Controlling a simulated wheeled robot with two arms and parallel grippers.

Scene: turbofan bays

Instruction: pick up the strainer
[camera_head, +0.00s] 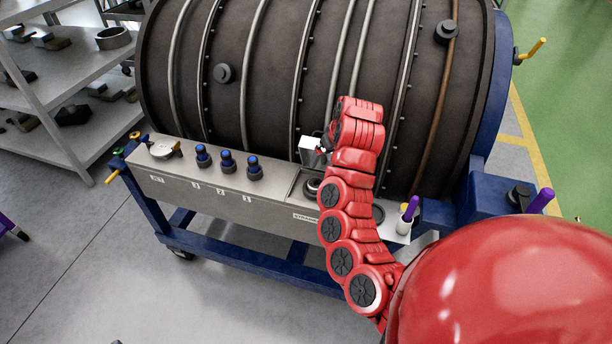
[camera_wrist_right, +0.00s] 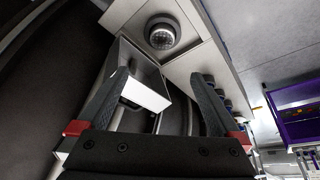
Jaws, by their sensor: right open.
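The strainer (camera_wrist_right: 161,32), a round metal piece with a perforated face, sits in a square recess of the bench ledge at the top of the right wrist view. In the head view the round piece (camera_head: 313,187) shows beside a "STRAINER" label, close to my right arm. My right gripper (camera_wrist_right: 160,76) is open, its two dark fingers apart, with the strainer beyond the fingertips and not between them. In the head view the right gripper (camera_head: 324,150) is mostly hidden by its own wrist, above the ledge. My left gripper is not in view.
A shiny metal box (camera_wrist_right: 143,88) shows between the fingers, also in the head view (camera_head: 312,147); I cannot tell what holds it. The dark engine casing (camera_head: 270,80) stands behind. Several blue-capped fittings (camera_head: 227,161) stand left on the ledge (camera_head: 230,200); a purple-handled tool (camera_head: 410,208) stands right.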

